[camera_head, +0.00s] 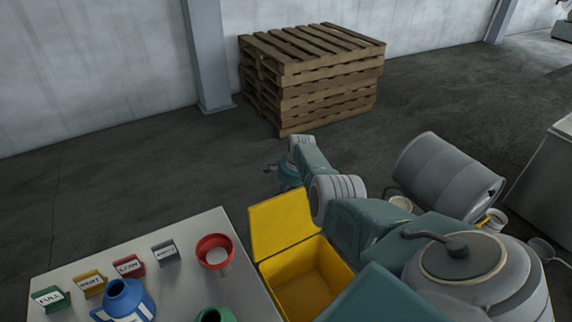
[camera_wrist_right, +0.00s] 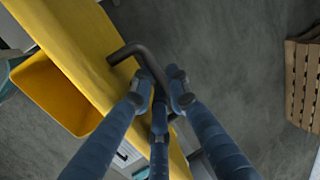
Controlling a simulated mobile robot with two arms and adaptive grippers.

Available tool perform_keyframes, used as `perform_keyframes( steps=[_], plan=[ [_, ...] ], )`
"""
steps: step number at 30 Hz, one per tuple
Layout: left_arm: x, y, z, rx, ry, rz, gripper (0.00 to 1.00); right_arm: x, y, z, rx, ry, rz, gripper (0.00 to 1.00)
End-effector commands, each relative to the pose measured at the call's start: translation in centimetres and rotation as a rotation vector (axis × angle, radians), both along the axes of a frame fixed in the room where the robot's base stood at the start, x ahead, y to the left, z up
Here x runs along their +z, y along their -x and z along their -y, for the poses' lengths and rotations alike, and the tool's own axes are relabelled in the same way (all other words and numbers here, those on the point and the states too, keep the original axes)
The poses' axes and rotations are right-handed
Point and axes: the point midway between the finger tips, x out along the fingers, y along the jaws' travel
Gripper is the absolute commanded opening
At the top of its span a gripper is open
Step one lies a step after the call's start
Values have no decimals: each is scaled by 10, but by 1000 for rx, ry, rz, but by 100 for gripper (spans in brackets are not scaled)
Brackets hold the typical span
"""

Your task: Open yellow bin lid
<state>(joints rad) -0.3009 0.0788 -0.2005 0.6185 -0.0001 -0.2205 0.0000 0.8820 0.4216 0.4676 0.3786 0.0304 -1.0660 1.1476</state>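The yellow bin (camera_head: 305,285) stands beside the white table in the head view. Its lid (camera_head: 283,222) is raised and stands steeply tilted, so the bin's empty-looking inside shows. My right arm reaches across the bin, and my right gripper (camera_head: 288,176) is behind the lid's upper edge, partly hidden. In the right wrist view, the blue fingers of the right gripper (camera_wrist_right: 158,88) are drawn together around the dark bent handle (camera_wrist_right: 143,55) on the yellow lid (camera_wrist_right: 85,50). The bin's opening (camera_wrist_right: 58,92) shows at the left there. My left gripper is not in view.
The white table (camera_head: 190,295) holds a blue jug (camera_head: 125,298), a red funnel (camera_head: 215,251), a green container (camera_head: 214,315) and several small label signs. A grey drum (camera_head: 450,178) lies at the right. Pallets (camera_head: 315,85) stand at the back; floor before them is clear.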

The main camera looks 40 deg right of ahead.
Motion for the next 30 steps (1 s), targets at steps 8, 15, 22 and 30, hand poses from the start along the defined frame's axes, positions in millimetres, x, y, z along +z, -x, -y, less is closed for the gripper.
perform_keyframes(
  steps=[8, 15, 22, 30],
  plan=[
    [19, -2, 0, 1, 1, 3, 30, 40, -15, 10, -6, 18, 38, 33],
    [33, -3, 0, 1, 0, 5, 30, 58, -15, 14, -7, 24, 37, 33],
    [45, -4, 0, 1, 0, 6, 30, 73, -16, 13, -7, 21, 32, 33],
    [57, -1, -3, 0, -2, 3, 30, 87, -16, 10, -6, 15, 25, 33]
  ],
)
